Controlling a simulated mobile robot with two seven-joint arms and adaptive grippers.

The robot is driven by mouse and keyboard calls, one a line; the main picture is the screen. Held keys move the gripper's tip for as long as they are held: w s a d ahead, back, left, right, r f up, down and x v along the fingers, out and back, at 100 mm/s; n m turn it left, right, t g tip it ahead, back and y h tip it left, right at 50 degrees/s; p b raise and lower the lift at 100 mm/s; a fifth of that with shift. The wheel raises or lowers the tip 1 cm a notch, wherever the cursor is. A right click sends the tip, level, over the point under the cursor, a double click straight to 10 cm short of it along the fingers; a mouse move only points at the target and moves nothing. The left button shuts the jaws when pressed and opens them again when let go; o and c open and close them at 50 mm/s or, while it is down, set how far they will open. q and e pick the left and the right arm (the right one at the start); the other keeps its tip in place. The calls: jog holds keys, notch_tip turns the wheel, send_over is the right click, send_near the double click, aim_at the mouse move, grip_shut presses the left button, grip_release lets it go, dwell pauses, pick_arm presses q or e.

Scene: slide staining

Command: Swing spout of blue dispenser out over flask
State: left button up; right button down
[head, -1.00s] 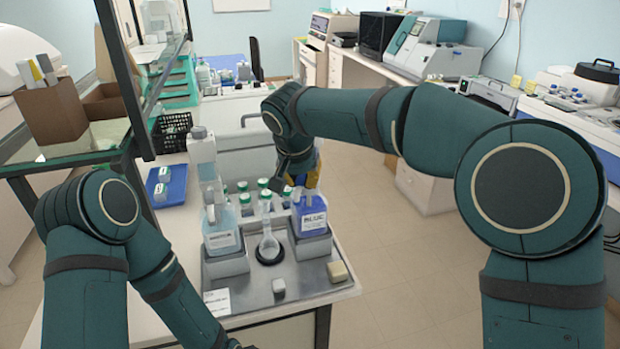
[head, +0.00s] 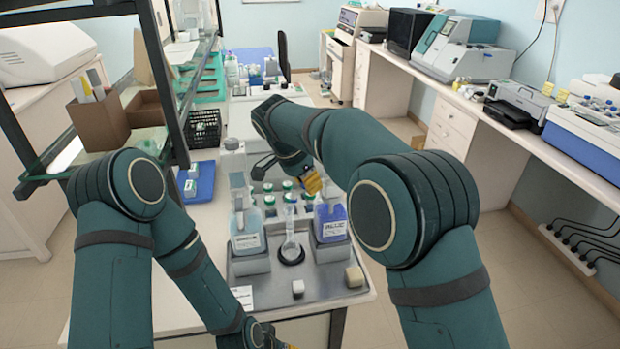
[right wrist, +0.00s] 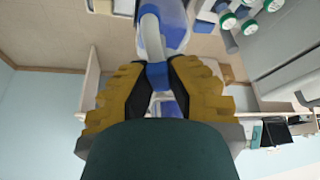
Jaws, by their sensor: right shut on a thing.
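The blue dispenser (head: 331,222) stands on the right side of the metal tray, its bottle holding blue liquid. The clear flask (head: 291,248) sits upright on a dark ring left of it. My right gripper (head: 313,184) is above and behind the dispenser. In the right wrist view its yellow-backed fingers (right wrist: 157,76) are shut on the blue end of the curved white spout (right wrist: 151,38). The head view hides most of the spout, so its direction over the flask cannot be told. My left gripper (head: 272,338) is low at the bottom edge, mostly cut off.
A second dispenser (head: 246,229) with pale blue liquid stands left of the flask. Several green-capped bottles (head: 288,186) stand behind. Open floor lies to the right.

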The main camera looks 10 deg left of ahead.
jog(key=shift+f, duration=0.15)
dwell(0.3)
jog(key=c, duration=0.9)
grip_release()
jog(key=shift+w, duration=0.1)
jog(key=v, duration=1.2)
